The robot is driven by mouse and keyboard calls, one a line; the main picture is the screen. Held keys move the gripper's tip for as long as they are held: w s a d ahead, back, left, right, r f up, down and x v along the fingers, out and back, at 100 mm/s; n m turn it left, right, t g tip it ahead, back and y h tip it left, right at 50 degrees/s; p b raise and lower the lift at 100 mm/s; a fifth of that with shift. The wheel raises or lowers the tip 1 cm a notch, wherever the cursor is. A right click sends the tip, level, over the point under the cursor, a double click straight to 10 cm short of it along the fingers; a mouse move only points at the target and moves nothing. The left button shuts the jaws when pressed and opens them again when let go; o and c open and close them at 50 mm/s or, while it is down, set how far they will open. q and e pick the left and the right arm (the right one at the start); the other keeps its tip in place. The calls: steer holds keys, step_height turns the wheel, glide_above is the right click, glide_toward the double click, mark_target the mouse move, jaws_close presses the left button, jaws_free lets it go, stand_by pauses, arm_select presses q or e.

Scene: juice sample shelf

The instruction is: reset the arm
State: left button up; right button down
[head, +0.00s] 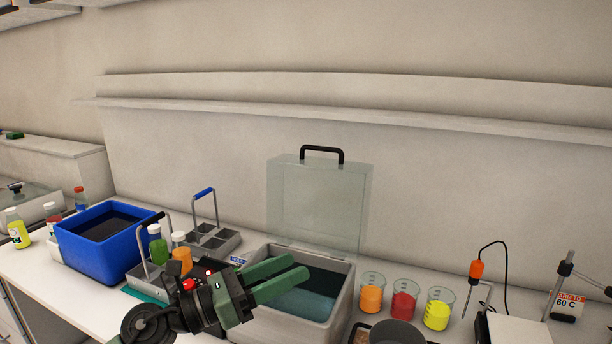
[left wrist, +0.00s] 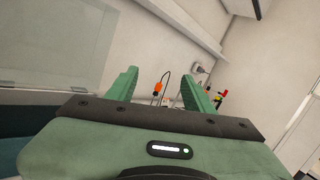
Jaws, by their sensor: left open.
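My left gripper (head: 285,278) has green fingers and reaches in from the lower left in the head view, in front of the water bath. Its fingers are apart with nothing between them, and they overlap the left part of the bath opening in the picture. In the left wrist view the two green fingers (left wrist: 160,88) stand apart, pointing toward the wall and the back of the bench. My right gripper is not in view.
The grey water bath (head: 347,300) has its clear lid (head: 320,205) raised. Beakers of orange (head: 371,296), red (head: 404,303) and yellow (head: 438,312) liquid stand to its right. A blue tub (head: 85,255) and bottle carriers (head: 215,240) stand left. A probe (head: 476,270) stands right.

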arm_select(q)
steer(key=a+f+n+t+y, duration=0.1)
steer(key=a+n+t+y, duration=0.45)
steer(key=n, duration=0.55)
steer(key=a+f+n+t+y, duration=0.1)
steer(key=a+n+t+y, duration=0.4)
steer(key=n, duration=0.6)
steer(key=s+a+f+n+g+y, duration=0.2)
steer(key=a+f+n+y, duration=0.2)
steer(key=f+n, duration=0.35)
steer(key=s+a+f+n+g+y, duration=0.2)
steer(key=a+f+n+y, duration=0.15)
steer(key=f+n, duration=0.35)
steer(key=s+d+f+n+g, duration=0.1)
steer(key=s+f+n+g, duration=0.4)
steer(key=s+f, duration=0.6)
steer(key=s+f+n+g, duration=0.3)
steer(key=s+f+g, duration=0.4)
steer(key=s, duration=0.8)
step_height(320, 180, down, 24)
steer(key=f+g, duration=0.1)
steer(key=s+a+f+m+g, duration=0.1)
steer(key=s+a+f, duration=0.1)
steer(key=s+f, duration=1.5)
steer(key=shift+s+a, duration=0.35)
steer(key=shift+s, duration=0.15)
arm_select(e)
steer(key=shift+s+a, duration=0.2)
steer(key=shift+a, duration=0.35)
